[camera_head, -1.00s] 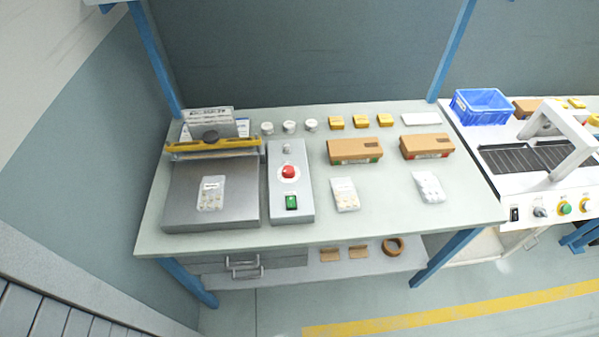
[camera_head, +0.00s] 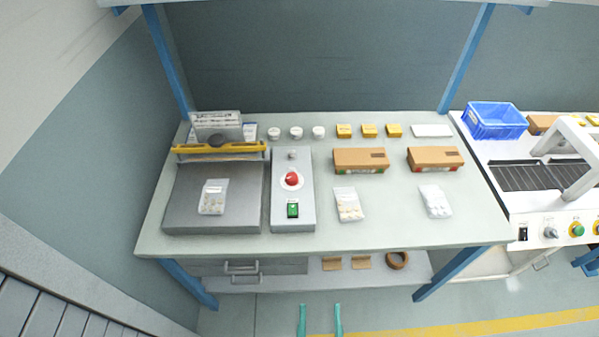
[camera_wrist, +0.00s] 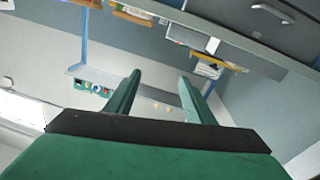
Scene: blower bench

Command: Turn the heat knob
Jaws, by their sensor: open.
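A grey control box (camera_head: 307,218) stands on the bench, with a small grey knob (camera_head: 292,155) at its far end, a red button (camera_head: 291,179) and a green switch (camera_head: 293,209). The white machine at the right has another grey knob (camera_head: 551,232) on its front panel. No readable label shows which is the heat knob. My gripper (camera_head: 320,320) is open and empty, its two green fingertips at the bottom edge, in front of the bench. In the wrist view, the gripper (camera_wrist: 160,76) points at floor and bench parts, touching nothing.
The bench top (camera_head: 390,224) holds a sealer with a yellow bar (camera_head: 218,149), cardboard boxes (camera_head: 361,160) and bags (camera_head: 348,204). A blue crate (camera_head: 496,121) sits on the white machine (camera_head: 521,203). Blue bench legs (camera_head: 448,274) flank the lower shelf. The floor in front is clear.

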